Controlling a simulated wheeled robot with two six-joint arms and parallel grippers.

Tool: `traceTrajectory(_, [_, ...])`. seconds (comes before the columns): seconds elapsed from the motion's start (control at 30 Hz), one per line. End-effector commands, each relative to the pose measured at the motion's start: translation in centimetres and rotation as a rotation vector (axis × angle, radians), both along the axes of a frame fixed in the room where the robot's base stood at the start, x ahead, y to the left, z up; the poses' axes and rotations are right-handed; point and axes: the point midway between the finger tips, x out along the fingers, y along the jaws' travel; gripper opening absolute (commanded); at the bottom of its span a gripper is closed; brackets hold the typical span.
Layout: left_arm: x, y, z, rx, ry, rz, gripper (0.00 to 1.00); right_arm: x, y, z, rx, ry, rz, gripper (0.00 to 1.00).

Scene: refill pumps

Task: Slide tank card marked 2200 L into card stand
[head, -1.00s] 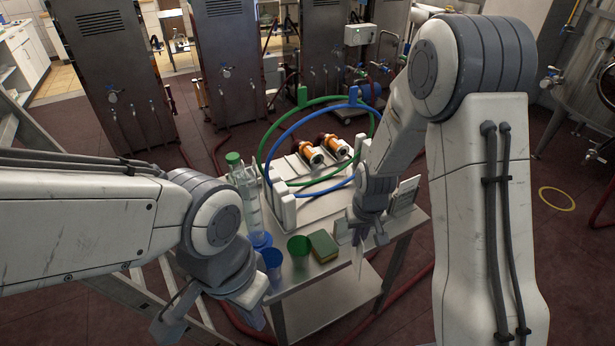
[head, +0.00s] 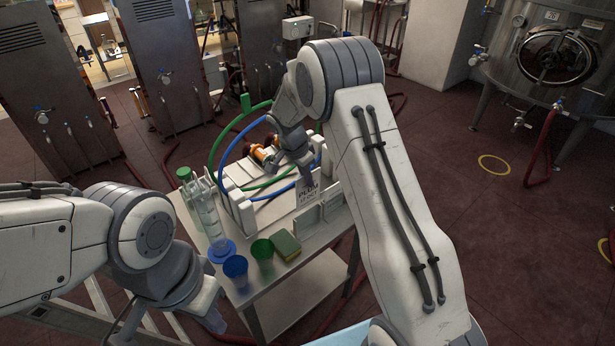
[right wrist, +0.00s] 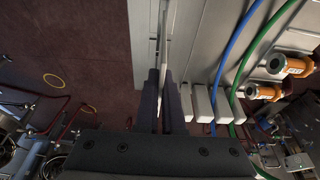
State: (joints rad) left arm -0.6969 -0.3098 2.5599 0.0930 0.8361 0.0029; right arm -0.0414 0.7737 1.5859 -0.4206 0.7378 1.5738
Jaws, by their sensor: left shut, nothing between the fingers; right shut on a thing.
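A white card (head: 306,194) with "PLUM" in dark print hangs below my right gripper (head: 302,166); the smaller line under the word is too small to read surely. The right gripper is shut on it, and in the right wrist view the card (right wrist: 164,30) shows edge-on, pointing away from the fingers (right wrist: 168,98). Pale upright plates of what looks like the card stand (head: 309,219) are just below the card, at the table's right end. I cannot tell whether card and stand touch. My left gripper (head: 212,318) is shut and empty, low in front of the table.
A green-and-yellow sponge (head: 287,246), a green cup (head: 262,252) and a blue cup (head: 236,268) stand along the table's front edge. Blue and green hoses (head: 225,135) arch over a white rack with orange-banded fittings.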

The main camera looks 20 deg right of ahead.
Motion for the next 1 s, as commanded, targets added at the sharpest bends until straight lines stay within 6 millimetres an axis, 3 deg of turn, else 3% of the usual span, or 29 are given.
traceTrajectory(0.87, [0.0, 0.0, -2.5, 0.0, 0.0, -0.001, 0.0, -0.1, 0.1, -6.1, 0.003, 0.002, 0.003, 0.0])
traceTrajectory(1.0, [0.0, 0.0, -3.8, 0.0, 0.0, -0.002, 0.0, 0.0, 0.1, -7.4, 0.003, 0.001, 0.003, 0.0])
